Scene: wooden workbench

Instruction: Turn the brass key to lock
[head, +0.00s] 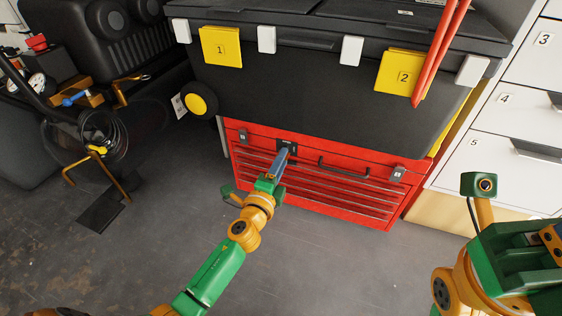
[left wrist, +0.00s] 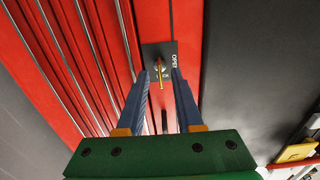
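A small brass key (left wrist: 160,72) sits in a dark lock plate (left wrist: 158,52) on the red tool chest (head: 360,172). My left gripper (left wrist: 161,88) is open, with one blue finger on each side of the key and a visible gap to each. In the head view my left gripper (head: 281,160) reaches the upper front of the chest, just below the dark lock plate (head: 287,146). The key is not visible in the head view. My right arm shows at the right edge, but its gripper fingers are not visible.
A large black case (head: 330,85) with yellow labels 1 and 2 rests on the chest. A dark handle (head: 343,170) is right of the lock. White numbered drawers (head: 510,145) stand at right. Clamps and cable clutter the left. The floor before the chest is clear.

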